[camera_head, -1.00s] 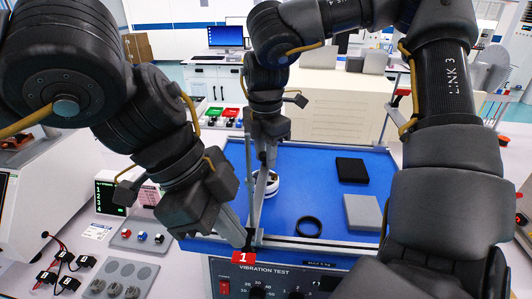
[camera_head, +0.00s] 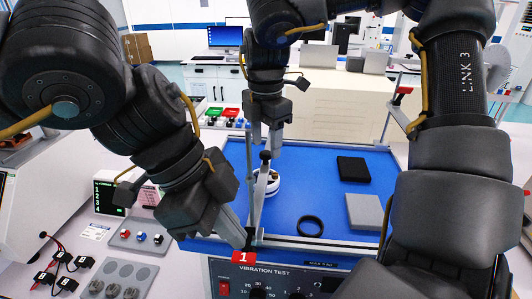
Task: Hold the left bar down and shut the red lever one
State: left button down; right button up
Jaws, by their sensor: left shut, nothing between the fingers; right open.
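The left bar (camera_head: 250,172) runs along the left part of the blue plate (camera_head: 325,185) towards the front edge, by the red label 1 (camera_head: 243,258). My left gripper (camera_head: 249,243) is shut and empty at the bar's front end, just above that label; whether it presses on the bar is hard to see. A lever with a dark knob (camera_head: 265,156) stands beside the bar; its red part is not clear to see. My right gripper (camera_head: 265,143) is open and empty, just above the knob, fingers pointing down.
A round white part (camera_head: 273,184), a black ring (camera_head: 311,226), a black block (camera_head: 352,169) and a grey block (camera_head: 364,211) lie on the plate. Another bar with a red-topped lever (camera_head: 402,95) is at right. The vibration test panel (camera_head: 275,279) is in front.

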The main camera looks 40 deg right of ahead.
pick_arm(q)
jog(key=shift+s+a+f, duration=0.1)
jog(key=shift+f, duration=0.1)
pick_arm(e)
notch_tip(320, 180, up, 6)
jog(key=shift+s+r, duration=0.1)
jog(key=shift+r, duration=0.55)
jog(key=shift+s, duration=0.1)
